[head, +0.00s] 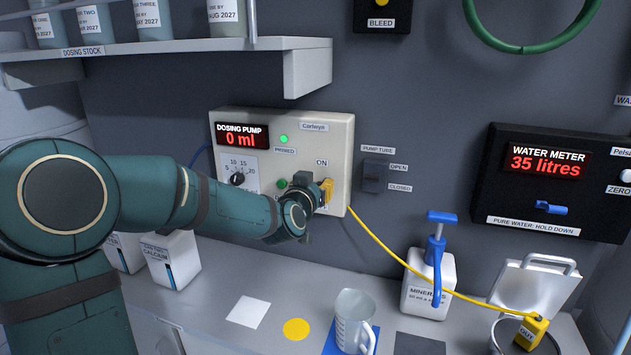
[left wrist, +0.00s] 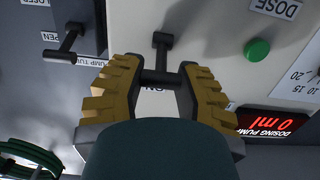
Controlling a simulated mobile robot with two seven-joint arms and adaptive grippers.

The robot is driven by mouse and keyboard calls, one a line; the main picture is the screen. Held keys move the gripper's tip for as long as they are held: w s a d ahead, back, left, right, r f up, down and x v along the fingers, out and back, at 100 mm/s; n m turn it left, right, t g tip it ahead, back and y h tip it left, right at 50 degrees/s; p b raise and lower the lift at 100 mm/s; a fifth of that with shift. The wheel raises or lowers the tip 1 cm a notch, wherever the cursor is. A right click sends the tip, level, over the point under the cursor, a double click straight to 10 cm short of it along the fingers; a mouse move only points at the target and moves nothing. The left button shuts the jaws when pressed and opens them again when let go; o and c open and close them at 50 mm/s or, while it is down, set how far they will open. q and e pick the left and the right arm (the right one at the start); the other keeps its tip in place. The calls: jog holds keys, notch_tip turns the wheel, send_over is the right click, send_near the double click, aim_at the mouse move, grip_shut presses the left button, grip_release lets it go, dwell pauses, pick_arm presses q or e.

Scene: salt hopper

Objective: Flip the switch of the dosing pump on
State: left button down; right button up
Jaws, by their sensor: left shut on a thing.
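The dosing pump (head: 283,150) is a cream box on the back wall with a red display reading 0 ml. A lit green lamp (head: 284,139) is above the word PRIMED. My left gripper (head: 327,190) is at the pump's lower right, just below the ON label (head: 322,162). In the left wrist view, seen upside down, the yellow fingers of my left gripper (left wrist: 158,84) are shut on the black crossbar of the switch (left wrist: 161,55). The ON label is partly hidden behind the fingers. I cannot tell which position the switch is in. My right gripper is out of view.
A pump tube switch (head: 374,176) marked OPEN and CLOSED is right of the pump. A yellow tube (head: 400,258) hangs towards a yellow OUT block (head: 531,331). A jug (head: 354,321) and a minerals bottle (head: 428,283) stand on the counter. A shelf (head: 200,46) overhangs above.

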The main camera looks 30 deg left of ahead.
pick_arm(q)
jog(key=shift+w+r, duration=0.1)
jog(key=shift+r, duration=0.05)
jog(key=c, duration=0.6)
grip_release()
jog(key=shift+h, duration=0.3)
jog(key=v, duration=1.2)
jog(key=shift+d+r, duration=0.1)
